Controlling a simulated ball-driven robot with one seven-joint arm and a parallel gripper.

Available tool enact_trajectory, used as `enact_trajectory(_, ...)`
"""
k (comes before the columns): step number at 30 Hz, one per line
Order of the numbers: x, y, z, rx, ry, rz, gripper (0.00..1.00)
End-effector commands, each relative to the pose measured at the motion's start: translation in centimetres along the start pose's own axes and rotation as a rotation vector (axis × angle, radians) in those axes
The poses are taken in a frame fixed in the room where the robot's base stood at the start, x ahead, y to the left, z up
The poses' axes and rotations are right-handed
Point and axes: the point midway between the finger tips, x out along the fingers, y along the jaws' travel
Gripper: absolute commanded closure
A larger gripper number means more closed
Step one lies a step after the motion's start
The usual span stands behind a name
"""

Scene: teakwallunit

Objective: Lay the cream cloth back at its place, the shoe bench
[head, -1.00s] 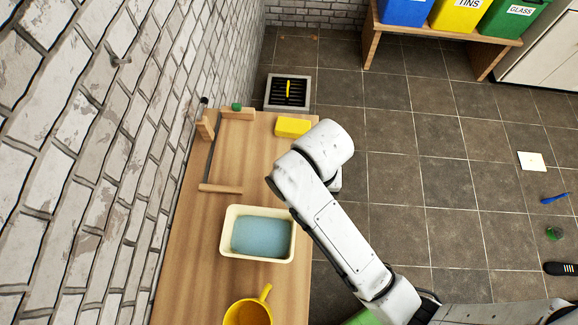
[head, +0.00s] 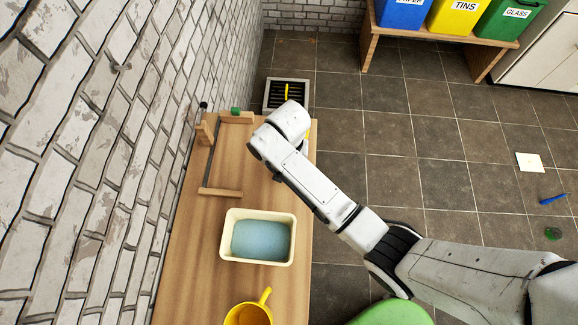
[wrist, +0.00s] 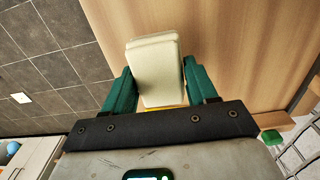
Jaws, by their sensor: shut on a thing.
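The folded cream cloth (wrist: 155,70) sits between the two green fingers of my gripper (wrist: 158,68) in the wrist view. The gripper is shut on it, above the wooden top near its floor-side edge. In the head view my arm hides the gripper and the cloth. The wooden bench top (head: 185,275) runs along the brick wall; I cannot tell whether this is the shoe bench.
A cream tub (head: 290,238) with blue contents and a yellow mug (head: 248,313) stand on the wooden top. A wooden frame (head: 220,192) lies near the wall. A yellow block (wrist: 178,108) shows below the cloth. A flat cream square (head: 530,162) and blue object (head: 553,199) lie on the floor.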

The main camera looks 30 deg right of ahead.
Motion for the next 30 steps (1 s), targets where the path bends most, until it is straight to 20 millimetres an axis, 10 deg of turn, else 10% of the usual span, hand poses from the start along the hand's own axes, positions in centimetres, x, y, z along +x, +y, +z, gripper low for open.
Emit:
enact_trajectory(18,3.3,0.0,0.1,0.000,-0.001,0.000,0.62)
enact_trajectory(19,3.3,0.0,0.1,0.000,-0.001,0.000,0.42)
enact_trajectory(30,3.2,0.0,0.1,0.000,-0.001,0.000,0.17)
